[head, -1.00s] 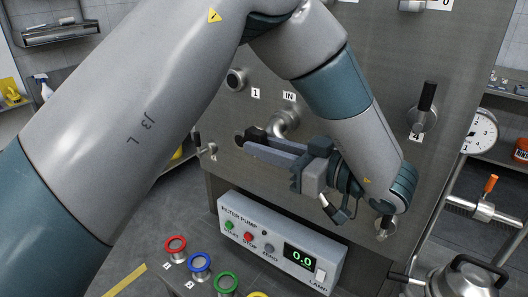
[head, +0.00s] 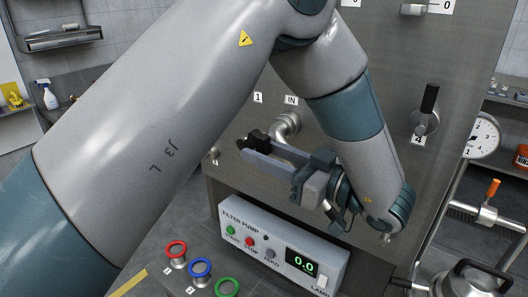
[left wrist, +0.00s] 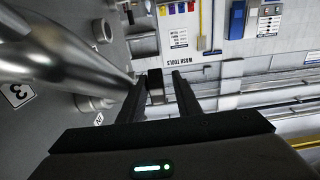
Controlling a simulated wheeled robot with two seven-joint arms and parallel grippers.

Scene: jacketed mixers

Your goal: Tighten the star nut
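My left gripper (head: 256,145) is in front of the steel panel, below the pipe elbow marked IN, with its fingers pointing left. In the left wrist view its two dark fingers (left wrist: 158,92) stand apart. A small dark block (left wrist: 155,86) shows between or just beyond their tips, with a gap visible on each side. In the head view a black piece (head: 258,137) shows at the tips. I cannot tell whether this is the star nut or part of a finger. No star nut can be clearly made out elsewhere. My right gripper is out of view.
The steel panel (head: 390,60) carries the IN elbow (head: 287,127) and a black-handled valve (head: 427,108). Below stands the filter pump box (head: 283,245). Red (head: 176,249), blue (head: 201,267) and green (head: 228,287) rings are at front. An orange-handled fitting (head: 490,195) stands right.

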